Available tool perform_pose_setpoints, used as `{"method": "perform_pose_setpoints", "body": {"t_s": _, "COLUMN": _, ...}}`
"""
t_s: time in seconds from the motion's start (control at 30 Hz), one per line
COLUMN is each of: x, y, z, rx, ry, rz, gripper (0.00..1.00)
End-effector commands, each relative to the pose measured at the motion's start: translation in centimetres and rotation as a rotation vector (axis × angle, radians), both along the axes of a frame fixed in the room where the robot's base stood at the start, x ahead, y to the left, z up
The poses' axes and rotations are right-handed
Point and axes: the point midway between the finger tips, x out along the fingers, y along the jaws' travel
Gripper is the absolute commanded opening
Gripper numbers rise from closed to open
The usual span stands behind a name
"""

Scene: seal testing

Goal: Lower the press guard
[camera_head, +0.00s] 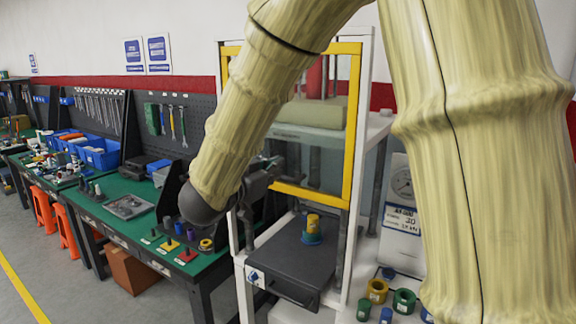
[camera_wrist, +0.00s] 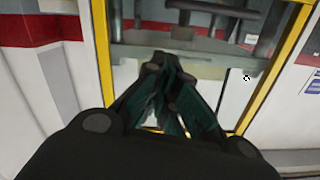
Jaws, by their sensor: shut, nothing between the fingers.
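The press guard (camera_head: 352,125) is a clear panel in a yellow frame on the front of the white press. In the head view it stands raised, with its lower yellow bar (camera_head: 312,194) above the press bed (camera_head: 300,258). A yellow and blue part (camera_head: 312,228) stands on the bed under the guard. My gripper (camera_head: 272,166) is at the left lower part of the guard frame, partly hidden by my arm. In the wrist view my gripper (camera_wrist: 172,62) is shut and empty, pointing into the yellow frame (camera_wrist: 268,75). I cannot tell whether it touches the guard.
A green workbench (camera_head: 115,205) with coloured stands and parts lies left of the press. Several ring parts, one of them green (camera_head: 404,300), sit at the lower right near a gauge (camera_head: 401,182). A pegboard (camera_head: 185,115) with tools is behind the bench.

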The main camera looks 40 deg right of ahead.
Motion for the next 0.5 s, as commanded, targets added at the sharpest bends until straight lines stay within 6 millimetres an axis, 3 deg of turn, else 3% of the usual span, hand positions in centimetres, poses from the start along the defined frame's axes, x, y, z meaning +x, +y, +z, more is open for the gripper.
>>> {"method": "perform_pose_setpoints", "body": {"t_s": 0.17, "x": 0.7, "y": -1.5, "z": 0.1, "rx": 0.001, "ry": 0.001, "rz": -0.002, "gripper": 0.00}}
{"method": "perform_pose_setpoints", "body": {"t_s": 0.5, "x": 2.8, "y": -6.6, "z": -0.1, "rx": 0.002, "ry": 0.001, "rz": -0.003, "gripper": 0.00}}
